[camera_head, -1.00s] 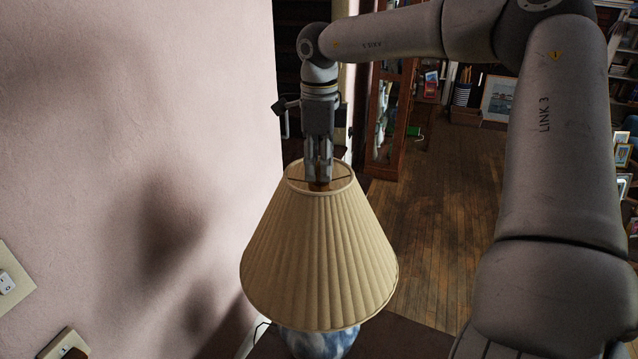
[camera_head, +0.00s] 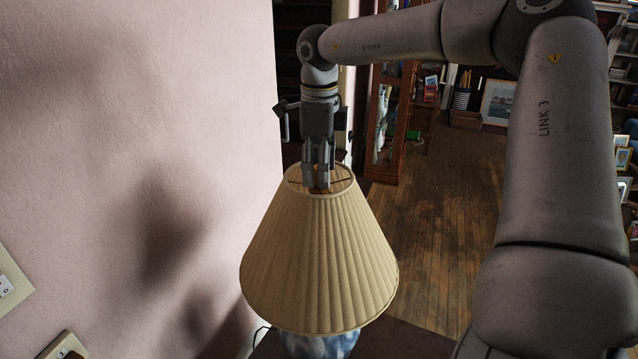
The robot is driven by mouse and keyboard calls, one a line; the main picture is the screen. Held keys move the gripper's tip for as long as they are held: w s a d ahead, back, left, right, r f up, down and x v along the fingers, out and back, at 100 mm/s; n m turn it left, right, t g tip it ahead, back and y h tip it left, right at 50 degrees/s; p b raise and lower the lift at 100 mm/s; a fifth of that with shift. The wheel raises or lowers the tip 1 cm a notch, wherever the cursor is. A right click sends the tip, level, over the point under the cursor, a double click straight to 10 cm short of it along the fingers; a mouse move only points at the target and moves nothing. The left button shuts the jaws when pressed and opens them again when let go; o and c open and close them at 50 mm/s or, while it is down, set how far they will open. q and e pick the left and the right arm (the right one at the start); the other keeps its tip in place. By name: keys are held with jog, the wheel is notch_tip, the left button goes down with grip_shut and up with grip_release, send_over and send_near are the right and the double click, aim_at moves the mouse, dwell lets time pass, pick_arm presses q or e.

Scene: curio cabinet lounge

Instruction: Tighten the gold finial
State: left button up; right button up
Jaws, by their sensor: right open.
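A table lamp with a pleated cream shade (camera_head: 318,265) stands upright near the wall, its blue-and-white base (camera_head: 318,345) partly showing below. My right gripper (camera_head: 317,184) points straight down at the shade's top opening, centred over it. Its fingers are open, with the tips at the level of the opening's wire frame. The gold finial is hidden behind or between the fingers, so I cannot tell whether they touch it. My left gripper is not in view.
A pink wall (camera_head: 140,150) with outlet plates runs close along the left. A dark tabletop (camera_head: 405,341) is under the lamp. A glass cabinet (camera_head: 392,125) stands behind, and wooden floor (camera_head: 435,215) lies open to the right.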

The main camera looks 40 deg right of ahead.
jog(key=shift+o, duration=0.7)
jog(key=shift+r, duration=0.15)
notch_tip(320, 180, up, 12)
dwell(0.4)
